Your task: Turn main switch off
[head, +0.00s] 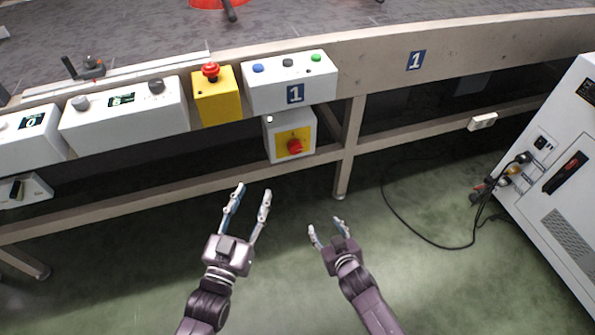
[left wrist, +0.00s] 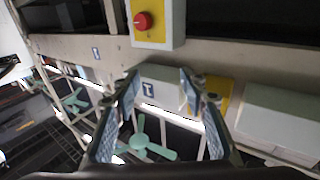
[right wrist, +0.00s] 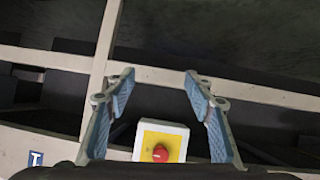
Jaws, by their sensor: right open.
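The main switch (head: 294,146) is a red rotary knob on a yellow plate, on the front of a grey box (head: 271,139) below the conveyor's edge. The knob also shows at the top of the left wrist view (left wrist: 142,21) and at the bottom of the right wrist view (right wrist: 160,153). Its exact turn position is too small to tell. My left gripper (head: 252,190) is open and empty, below and left of the switch in the head view. My right gripper (head: 324,225) is open and empty, lower and to the right of it. Neither touches the switch.
Above the switch are a button panel (head: 318,85) and a yellow box with a red emergency button (head: 211,70). A table leg (head: 346,165) stands right of the switch. A white cabinet (head: 556,205) with cables stands at right. The green floor below is open.

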